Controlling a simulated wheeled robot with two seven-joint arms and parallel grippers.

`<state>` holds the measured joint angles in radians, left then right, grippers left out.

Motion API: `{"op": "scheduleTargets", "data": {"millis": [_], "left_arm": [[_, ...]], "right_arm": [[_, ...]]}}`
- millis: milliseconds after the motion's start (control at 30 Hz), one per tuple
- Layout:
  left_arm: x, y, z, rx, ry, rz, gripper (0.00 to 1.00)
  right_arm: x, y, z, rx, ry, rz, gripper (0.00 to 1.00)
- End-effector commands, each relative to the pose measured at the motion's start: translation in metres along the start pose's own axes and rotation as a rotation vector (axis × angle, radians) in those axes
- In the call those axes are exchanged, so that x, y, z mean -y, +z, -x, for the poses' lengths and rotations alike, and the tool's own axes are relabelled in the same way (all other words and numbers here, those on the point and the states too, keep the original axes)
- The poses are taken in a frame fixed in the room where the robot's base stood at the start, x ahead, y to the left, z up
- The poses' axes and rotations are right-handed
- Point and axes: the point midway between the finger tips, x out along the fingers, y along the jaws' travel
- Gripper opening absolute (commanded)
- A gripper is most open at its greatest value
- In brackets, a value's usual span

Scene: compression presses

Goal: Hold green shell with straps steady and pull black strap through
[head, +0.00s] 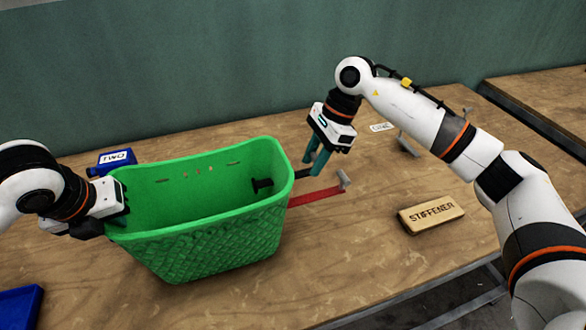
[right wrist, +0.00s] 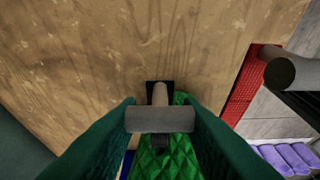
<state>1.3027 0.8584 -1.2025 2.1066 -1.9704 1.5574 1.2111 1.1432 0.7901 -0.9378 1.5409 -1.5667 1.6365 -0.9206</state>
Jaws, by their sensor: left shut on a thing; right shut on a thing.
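The green shell (head: 205,245) is an open basket standing upright on the wooden table in the head view. My left gripper (head: 122,208) is shut on its left rim. A short black strap piece (head: 262,185) shows inside its right wall, and black strap (head: 300,173) comes out on the outer side. My right gripper (head: 312,165) is shut on the grey T-shaped handle (right wrist: 160,119) of the black strap, just right of the shell. A red strap (head: 315,197) lies out to the right with its own grey handle (head: 344,180).
A tan block marked STIFFENER (head: 431,214) lies to the right. A blue block marked TWO (head: 115,158) stands behind the shell's left end. A blue object (head: 20,308) is at the lower left. A grey handle (head: 408,146) and white card (head: 381,127) lie farther back. Table between is clear.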

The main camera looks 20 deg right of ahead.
Motion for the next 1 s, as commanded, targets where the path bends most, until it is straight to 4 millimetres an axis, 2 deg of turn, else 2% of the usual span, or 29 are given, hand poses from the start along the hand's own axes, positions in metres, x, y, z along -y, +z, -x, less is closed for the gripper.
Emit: {"op": "scheduleTargets", "data": {"millis": [867, 900, 1000], "left_arm": [[0.001, 0.0, 0.0, 0.001, -0.003, 0.001, 0.0], [0.001, 0.0, 0.0, 0.001, -0.003, 0.001, 0.0], [0.001, 0.0, 0.0, 0.0, -0.003, 0.001, 0.0]], "right_arm": [[0.0, 0.026, 0.011, 0.002, 0.001, -0.002, 0.05], [0.0, 0.026, 0.011, 0.001, 0.0, -0.002, 0.35], [0.0, 0.025, 0.01, 0.001, 0.0, -0.001, 0.52]]}}
